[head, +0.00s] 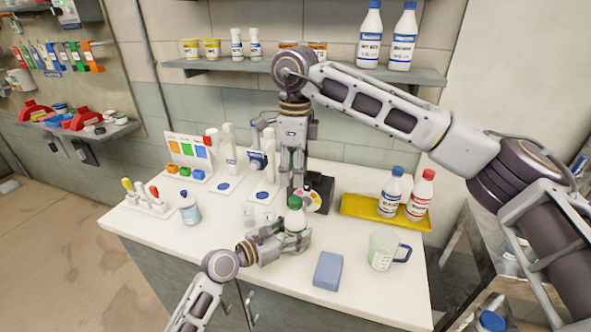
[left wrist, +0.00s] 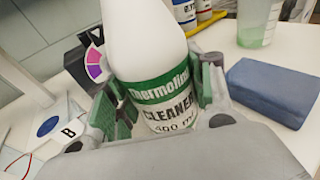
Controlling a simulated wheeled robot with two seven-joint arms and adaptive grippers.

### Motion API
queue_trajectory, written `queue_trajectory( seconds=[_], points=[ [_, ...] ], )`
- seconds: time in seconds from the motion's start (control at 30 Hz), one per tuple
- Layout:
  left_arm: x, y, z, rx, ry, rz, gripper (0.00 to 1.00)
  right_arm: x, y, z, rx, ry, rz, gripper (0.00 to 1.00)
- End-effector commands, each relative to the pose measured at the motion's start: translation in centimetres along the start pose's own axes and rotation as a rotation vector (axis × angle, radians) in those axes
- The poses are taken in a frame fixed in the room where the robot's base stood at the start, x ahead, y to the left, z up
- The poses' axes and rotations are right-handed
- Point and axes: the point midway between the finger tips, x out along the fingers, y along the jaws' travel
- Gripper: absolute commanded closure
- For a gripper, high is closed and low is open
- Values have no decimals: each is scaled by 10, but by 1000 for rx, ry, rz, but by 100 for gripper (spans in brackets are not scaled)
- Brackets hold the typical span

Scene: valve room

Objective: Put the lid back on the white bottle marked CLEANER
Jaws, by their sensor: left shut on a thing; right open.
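The white CLEANER bottle (head: 295,220) with a green label stands upright near the middle of the counter. Its label reads clearly in the left wrist view (left wrist: 150,50), where its top is out of frame. My left gripper (head: 290,243) is shut around the bottle's lower body, with a green pad on each side in the wrist view (left wrist: 165,100). The green lid (head: 295,202) shows at the bottle's top; whether it is seated or threaded I cannot tell. My right gripper (head: 291,178) is open, pointing down just above the lid.
A blue-capped bottle (head: 188,208) stands left. A dark box (head: 321,190) is close behind the CLEANER bottle. The front left counter is clear.

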Motion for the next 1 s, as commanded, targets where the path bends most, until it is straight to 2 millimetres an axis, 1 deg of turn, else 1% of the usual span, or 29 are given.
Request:
queue_trajectory(
  seconds=[1.0],
  points=[
    [0, 0, 0, 0, 0, 0, 100, 0, 0, -3, -838, 12, 7, 54]
  ],
)
